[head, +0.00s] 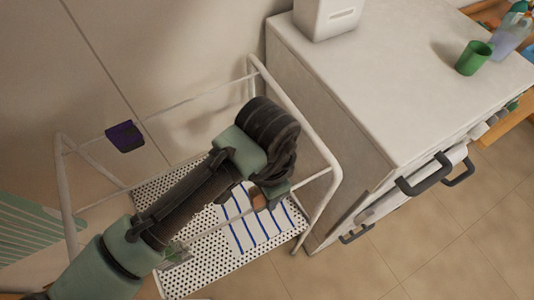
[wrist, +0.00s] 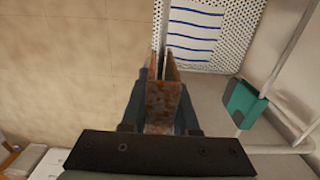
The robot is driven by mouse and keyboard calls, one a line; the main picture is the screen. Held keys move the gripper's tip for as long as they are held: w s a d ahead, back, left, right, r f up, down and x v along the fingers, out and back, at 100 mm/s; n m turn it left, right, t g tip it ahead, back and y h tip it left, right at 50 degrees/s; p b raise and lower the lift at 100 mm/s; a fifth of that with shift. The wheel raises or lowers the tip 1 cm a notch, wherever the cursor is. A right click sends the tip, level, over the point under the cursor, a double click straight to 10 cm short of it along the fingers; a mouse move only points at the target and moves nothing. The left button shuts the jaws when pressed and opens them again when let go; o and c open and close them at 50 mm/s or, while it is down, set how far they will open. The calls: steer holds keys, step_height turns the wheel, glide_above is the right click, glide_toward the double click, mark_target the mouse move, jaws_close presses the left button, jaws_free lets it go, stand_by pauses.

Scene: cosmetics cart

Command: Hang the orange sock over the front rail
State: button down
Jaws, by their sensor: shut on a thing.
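The orange sock (wrist: 163,105) is held between the jaws of my gripper (wrist: 160,118), which is shut on it. In the wrist view its upper end shows two flaps, with the thin white front rail (wrist: 159,32) lined up between them. I cannot tell whether the sock touches the rail. In the head view a small patch of the sock (head: 259,201) shows under my gripper (head: 265,192), close to the front rail (head: 315,176) of the white rack. My arm hides much of that rail.
A white cloth with blue stripes (head: 262,230) lies over the perforated shelf (head: 215,268) below. A white cabinet (head: 400,80) stands close on the right.

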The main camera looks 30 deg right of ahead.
step_height(320, 180, down, 7)
steer(key=b, duration=0.5)
steer(key=shift+f, duration=0.2)
stand_by(0.3)
stand_by(0.3)
steer(key=c, duration=0.6)
jaws_free()
step_height(320, 180, up, 13)
steer(key=shift+b, duration=1.2)
